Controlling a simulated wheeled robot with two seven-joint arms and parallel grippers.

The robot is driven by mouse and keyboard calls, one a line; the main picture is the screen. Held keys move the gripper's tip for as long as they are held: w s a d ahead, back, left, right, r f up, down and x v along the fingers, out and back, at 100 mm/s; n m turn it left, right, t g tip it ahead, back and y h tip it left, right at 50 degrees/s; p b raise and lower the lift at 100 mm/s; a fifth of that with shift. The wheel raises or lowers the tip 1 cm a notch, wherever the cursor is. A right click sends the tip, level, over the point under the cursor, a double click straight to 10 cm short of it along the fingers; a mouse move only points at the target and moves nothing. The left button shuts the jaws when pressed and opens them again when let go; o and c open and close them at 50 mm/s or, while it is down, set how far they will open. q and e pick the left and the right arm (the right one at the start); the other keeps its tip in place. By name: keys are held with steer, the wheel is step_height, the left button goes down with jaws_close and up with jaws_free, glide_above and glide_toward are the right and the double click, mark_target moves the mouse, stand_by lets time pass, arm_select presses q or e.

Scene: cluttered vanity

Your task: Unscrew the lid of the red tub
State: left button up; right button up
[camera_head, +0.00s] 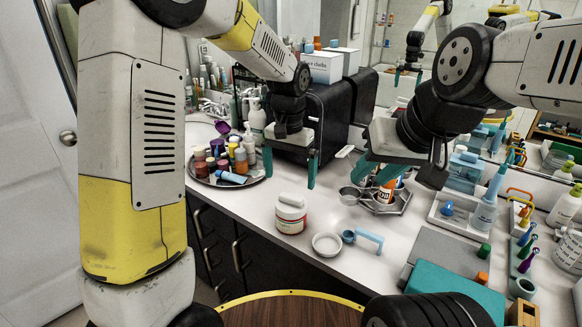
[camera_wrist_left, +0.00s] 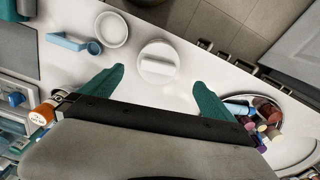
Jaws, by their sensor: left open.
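The red tub (camera_head: 291,217) is a white jar with a red label, standing upright on the white counter. Its white lid (camera_head: 291,200) with a raised bar across the top sits on it. In the left wrist view the lid (camera_wrist_left: 158,62) shows from above, beyond and between the two teal fingertips. My left gripper (camera_head: 291,172) is open and empty, above and behind the tub, not touching it. My right gripper (camera_head: 376,178) is to the right, over the metal tray area. One teal finger shows clearly; its other finger is mostly hidden.
A white dish (camera_head: 327,245) and a blue-handled scoop (camera_head: 368,240) lie right of the tub. A round tray (camera_head: 257,178) of small bottles is at the left. An orange-labelled bottle (camera_head: 386,191) stands under my right gripper. Counter in front of the tub is clear.

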mark_target(291, 197)
arm_select(q)
steer(key=shift+w+d+f, duration=0.1)
steer(key=shift+d+f, duration=0.1)
steer(key=shift+f, duration=0.25)
step_height(291, 197, down, 8)
steer(key=shift+r, duration=0.25)
steer(key=shift+c, duration=0.2)
steer(key=c, duration=1.5)
steer(key=shift+o, duration=0.2)
steer(key=n, duration=0.4)
steer(key=shift+n, duration=0.3)
steer(key=shift+n, duration=2.3)
